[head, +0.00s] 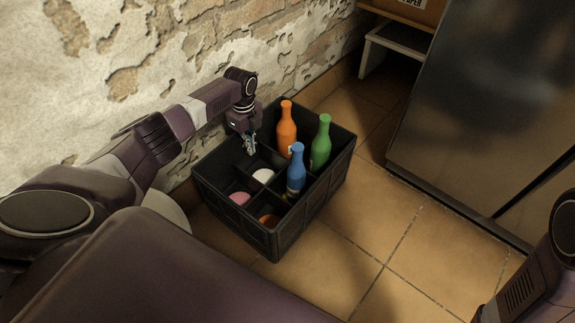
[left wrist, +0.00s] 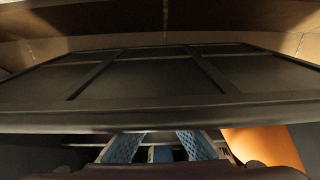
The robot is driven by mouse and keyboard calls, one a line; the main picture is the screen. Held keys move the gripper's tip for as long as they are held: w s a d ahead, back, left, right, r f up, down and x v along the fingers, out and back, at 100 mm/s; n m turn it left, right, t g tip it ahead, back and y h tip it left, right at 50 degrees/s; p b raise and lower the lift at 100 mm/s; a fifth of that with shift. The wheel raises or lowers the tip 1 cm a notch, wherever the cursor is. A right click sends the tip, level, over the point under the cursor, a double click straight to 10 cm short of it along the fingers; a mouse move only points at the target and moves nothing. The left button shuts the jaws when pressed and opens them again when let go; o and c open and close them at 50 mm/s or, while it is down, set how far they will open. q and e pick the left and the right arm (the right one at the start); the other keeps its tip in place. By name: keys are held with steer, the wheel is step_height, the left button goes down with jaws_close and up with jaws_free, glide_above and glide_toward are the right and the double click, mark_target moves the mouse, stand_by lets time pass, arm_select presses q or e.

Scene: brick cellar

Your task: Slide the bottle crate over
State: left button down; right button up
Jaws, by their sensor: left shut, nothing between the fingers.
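The black bottle crate (head: 312,212) stands on the tiled floor near the brick wall, divided into compartments. An orange bottle (head: 286,130), a green bottle (head: 320,145) and a blue bottle (head: 296,172) stand upright in it. Lower pink (head: 240,198), white (head: 263,175) and orange-brown (head: 269,220) tops show in other compartments. My left gripper (head: 250,147) is shut and empty, pointing down into the crate's wall-side part; contact with the crate is unclear. In the left wrist view a dark crate panel (left wrist: 150,80) fills the middle, with orange (left wrist: 255,145) beside the fingers. My right gripper is out of view.
The peeling brick wall (head: 110,50) runs close behind the crate. A large dark metal cabinet (head: 480,110) stands to the right. A white stand (head: 393,43) is at the back. Tiled floor (head: 390,220) is clear between crate and cabinet and in front.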

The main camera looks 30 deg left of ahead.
arm_select(q)
step_height(320, 180, up, 12)
stand_by(0.4)
